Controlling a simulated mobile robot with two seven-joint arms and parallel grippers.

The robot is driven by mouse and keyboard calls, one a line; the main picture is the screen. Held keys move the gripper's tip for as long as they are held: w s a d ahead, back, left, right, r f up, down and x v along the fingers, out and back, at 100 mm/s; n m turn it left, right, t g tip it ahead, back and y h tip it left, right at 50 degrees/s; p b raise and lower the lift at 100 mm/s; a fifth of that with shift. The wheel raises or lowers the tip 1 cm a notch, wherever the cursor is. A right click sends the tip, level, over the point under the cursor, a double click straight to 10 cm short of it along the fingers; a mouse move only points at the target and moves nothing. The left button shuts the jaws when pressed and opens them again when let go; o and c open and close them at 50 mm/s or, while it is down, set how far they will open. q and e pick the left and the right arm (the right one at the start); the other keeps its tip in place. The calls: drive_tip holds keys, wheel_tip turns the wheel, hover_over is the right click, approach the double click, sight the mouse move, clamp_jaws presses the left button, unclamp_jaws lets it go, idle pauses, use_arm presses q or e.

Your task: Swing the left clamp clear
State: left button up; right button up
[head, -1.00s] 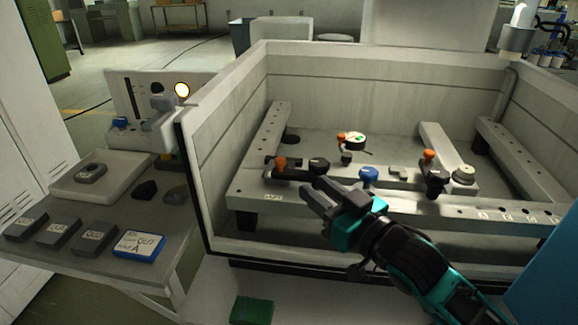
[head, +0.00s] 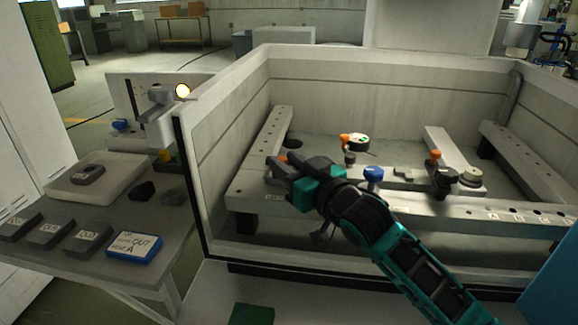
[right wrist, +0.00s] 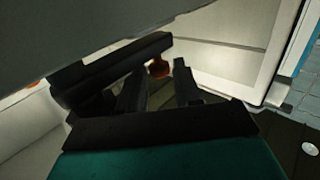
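The left clamp (right wrist: 110,70) is a dark bar with an orange knob (right wrist: 158,68) in the right wrist view. In the head view only a bit of its orange knob (head: 283,158) shows; my right gripper hides most of the rest. My right gripper (head: 271,170) is over the left end of the front rail. In the right wrist view its two dark fingers (right wrist: 160,75) stand apart, with the orange knob beyond the gap. I cannot tell whether they touch the clamp. My left gripper is not in view.
The right clamp (head: 440,178) with an orange knob stands on the front rail (head: 410,208). A blue knob (head: 373,174) and a round dial (head: 357,143) are near the middle. The tank wall (head: 222,120) rises left of my gripper. A side table (head: 150,265) holds several grey blocks.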

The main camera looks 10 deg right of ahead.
clamp_jaws()
idle(0.3)
idle(0.4)
